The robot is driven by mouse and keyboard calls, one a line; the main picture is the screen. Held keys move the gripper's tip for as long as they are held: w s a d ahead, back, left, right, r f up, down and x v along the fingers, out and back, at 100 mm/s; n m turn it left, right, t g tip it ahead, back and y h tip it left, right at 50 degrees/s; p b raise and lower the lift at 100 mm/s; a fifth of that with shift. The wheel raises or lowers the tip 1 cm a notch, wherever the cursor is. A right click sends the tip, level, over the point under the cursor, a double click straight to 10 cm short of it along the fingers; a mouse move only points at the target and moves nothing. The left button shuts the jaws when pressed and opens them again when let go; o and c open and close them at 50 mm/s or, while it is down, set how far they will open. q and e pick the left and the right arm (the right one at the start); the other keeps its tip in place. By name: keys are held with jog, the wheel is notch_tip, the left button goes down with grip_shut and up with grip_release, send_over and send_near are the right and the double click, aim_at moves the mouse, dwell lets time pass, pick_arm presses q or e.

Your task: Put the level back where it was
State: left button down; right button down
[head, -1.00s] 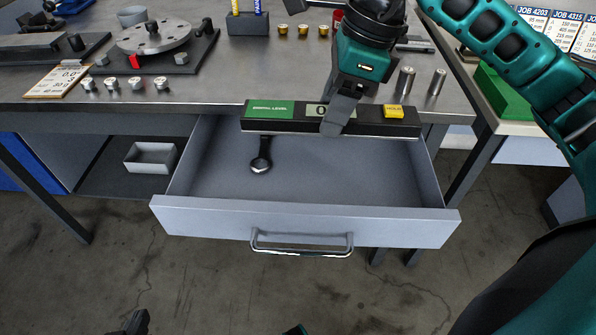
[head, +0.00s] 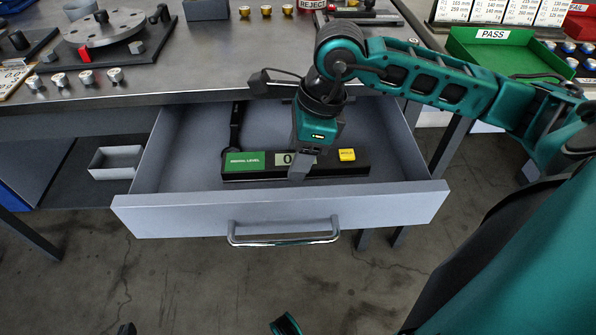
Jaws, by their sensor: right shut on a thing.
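The digital level (head: 325,170) is a long black bar with a green label, a display and a yellow button. It lies lengthwise across the open drawer (head: 280,214), inside its walls and low over its floor. I cannot tell whether it touches the floor. My right gripper (head: 299,172) points down and is shut on the level's middle, hiding part of the display. A dark wrench (head: 236,125) lies in the drawer at the left, its near end by the level's left end. Of my left gripper, only a small dark piece (head: 127,328) shows at the bottom edge.
The bench top (head: 190,77) above the drawer holds a rotor disc (head: 104,27) on a stand, several small silver weights and brass ones. A grey bin (head: 115,162) sits on the shelf at left. A green PASS tray (head: 500,50) stands at right. The drawer's right part is free.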

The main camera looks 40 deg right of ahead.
notch_tip(320, 180, down, 4)
jog(key=shift+r+b, duration=0.2)
jog(key=shift+b, duration=0.3)
jog(key=shift+f, duration=0.45)
jog(key=shift+c, duration=2.3)
grip_release()
pick_arm(q)
jog(key=shift+w+d+f, duration=0.1)
jog(key=shift+w+d, duration=0.1)
jog(key=shift+w, duration=0.05)
pick_arm(e)
jog(key=shift+r, duration=0.5)
pick_arm(q)
jog(key=p, duration=0.1)
jog(key=r+p, duration=0.1)
jog(key=shift+s+a+r+p, duration=0.25)
jog(key=shift+a+r+p, duration=0.1)
jog(key=shift+r+p, duration=0.05)
pick_arm(e)
jog(key=v, duration=1.1)
jog(key=shift+s+r, duration=0.1)
jog(key=shift+r, duration=0.1)
